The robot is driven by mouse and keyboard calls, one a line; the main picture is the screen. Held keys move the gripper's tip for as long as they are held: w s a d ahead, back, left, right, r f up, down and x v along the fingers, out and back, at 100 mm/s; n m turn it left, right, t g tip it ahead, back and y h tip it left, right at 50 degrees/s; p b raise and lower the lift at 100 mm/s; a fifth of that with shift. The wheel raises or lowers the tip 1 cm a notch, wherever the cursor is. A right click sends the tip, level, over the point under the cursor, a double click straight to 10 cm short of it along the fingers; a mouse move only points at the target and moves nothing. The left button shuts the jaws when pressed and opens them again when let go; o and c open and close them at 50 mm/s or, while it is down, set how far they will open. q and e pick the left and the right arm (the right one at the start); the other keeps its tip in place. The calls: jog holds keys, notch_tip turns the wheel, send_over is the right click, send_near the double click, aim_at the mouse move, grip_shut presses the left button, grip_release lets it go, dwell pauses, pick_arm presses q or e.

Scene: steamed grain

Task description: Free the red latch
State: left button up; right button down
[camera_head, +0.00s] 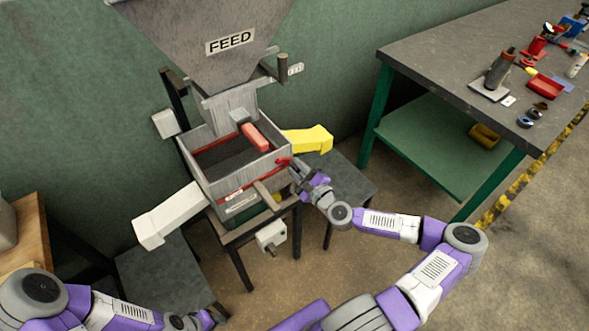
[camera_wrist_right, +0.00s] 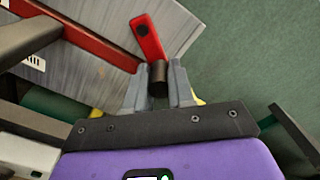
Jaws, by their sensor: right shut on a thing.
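The red latch (camera_head: 284,161) is a short red lever at the right front corner of the grey machine box below the FEED hopper. In the right wrist view the red latch (camera_wrist_right: 149,40) slants down to a dark round knob (camera_wrist_right: 158,72). My right gripper (camera_head: 296,168) is at this corner. In the wrist view my right gripper's fingers (camera_wrist_right: 158,88) are shut on the knob, one on each side. My left gripper (camera_head: 205,319) shows only in part at the bottom edge, and its fingers cannot be made out.
A yellow chute (camera_head: 308,139) sticks out right of the box and a white chute (camera_head: 168,215) out left. A red block (camera_head: 255,137) sits inside the open box. A workbench (camera_head: 440,62) with tools stands at right. A wooden table (camera_head: 30,235) is at left.

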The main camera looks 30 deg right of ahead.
jog(key=n, duration=0.1)
jog(key=r+n+p, duration=0.1)
jog(key=n, duration=0.1)
jog(key=shift+d+r+n, duration=0.2)
jog(key=shift+d+n, duration=0.1)
jog(key=shift+d, duration=0.05)
jog(key=shift+d+r+n+p, duration=0.1)
jog(key=shift+r+n+p, duration=0.2)
jog(key=shift+n, duration=0.5)
jog(key=shift+r+n+p, duration=0.3)
jog(key=shift+n, duration=0.5)
jog(key=c, duration=1)
grip_release()
jog(key=shift+o, duration=0.2)
jog(key=shift+s, duration=0.1)
jog(key=s+p, duration=0.1)
jog(key=s, duration=0.6)
jog(key=shift+s+d, duration=0.2)
jog(key=shift+d, duration=0.05)
